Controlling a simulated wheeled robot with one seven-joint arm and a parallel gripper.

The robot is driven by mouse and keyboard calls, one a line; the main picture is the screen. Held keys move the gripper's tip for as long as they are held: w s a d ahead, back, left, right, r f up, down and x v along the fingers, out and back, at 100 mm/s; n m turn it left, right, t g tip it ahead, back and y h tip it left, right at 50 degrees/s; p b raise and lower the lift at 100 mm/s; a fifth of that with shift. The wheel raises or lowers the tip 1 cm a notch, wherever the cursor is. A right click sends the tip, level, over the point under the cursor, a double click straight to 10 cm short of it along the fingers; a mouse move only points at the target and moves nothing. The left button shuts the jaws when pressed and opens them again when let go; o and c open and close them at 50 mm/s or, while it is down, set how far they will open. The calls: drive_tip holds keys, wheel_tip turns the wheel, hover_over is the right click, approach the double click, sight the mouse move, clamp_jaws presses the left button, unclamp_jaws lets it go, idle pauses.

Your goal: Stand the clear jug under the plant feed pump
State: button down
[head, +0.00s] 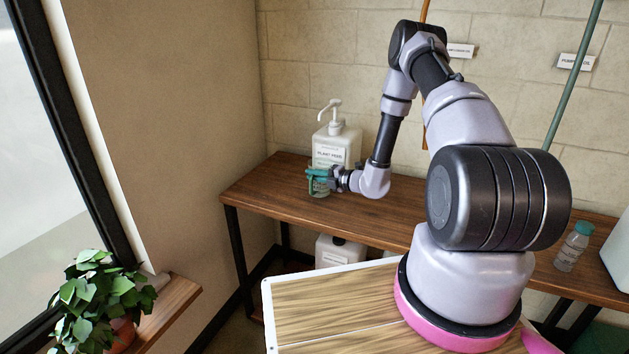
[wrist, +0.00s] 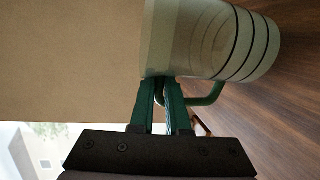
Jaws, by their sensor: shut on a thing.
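The plant feed pump (head: 336,148) is a white, labelled bottle with a pump top, standing at the left end of the wooden table. Its spout points left and toward me. The clear jug (head: 319,188) is in front of the bottle, below the spout in the picture. It looks upright, at or close to the tabletop; I cannot tell whether it touches. My gripper (head: 322,173) has green fingers and is shut on the jug, hiding part of it. In the wrist view, the jug (wrist: 225,40) shows dark rings and a green handle beside my fingers (wrist: 160,88).
The wooden table (head: 270,190) has bare room left of the jug. A small clear bottle (head: 573,246) stands at its right end. A white container (head: 340,250) is below the table. A potted plant (head: 100,300) is on the sill at left.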

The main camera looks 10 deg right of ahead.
drive_tip(key=shift+f, duration=0.8)
drive_tip(key=shift+a+f, duration=0.1)
drive_tip(key=c, duration=0.9)
unclamp_jaws()
